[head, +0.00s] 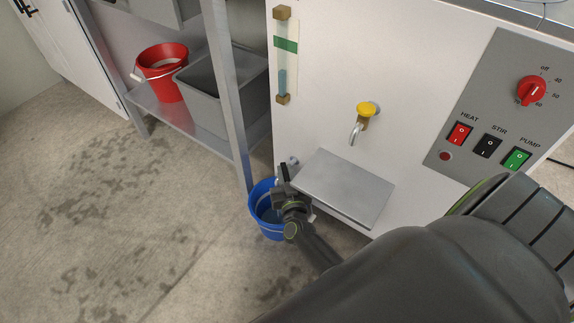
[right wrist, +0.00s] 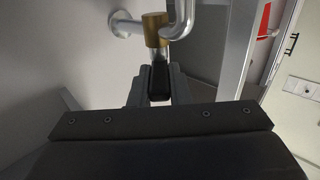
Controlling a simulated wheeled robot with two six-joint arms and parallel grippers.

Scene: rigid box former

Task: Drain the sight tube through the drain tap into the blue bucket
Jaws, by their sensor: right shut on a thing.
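The sight tube (head: 281,60) is upright on the white cabinet's front, between two brass fittings. Blue liquid stands in its lower part, below a green band (head: 286,44). The drain tap (head: 292,161) is low on the cabinet, mostly hidden by my right gripper (head: 287,183). In the right wrist view the tap shows a brass body (right wrist: 156,28), a bent metal pipe and a dark lever (right wrist: 160,76). My right gripper is shut on this lever. The blue bucket (head: 257,199) stands on the floor below, partly covered by the gripper. My left gripper is not in view.
A yellow-handled tap (head: 366,109) is above a metal shelf (head: 345,187), right of my gripper. A control panel (head: 476,120) is farther right. A rack at left holds a red bucket (head: 163,70) and a grey bin (head: 207,102). The left floor is clear.

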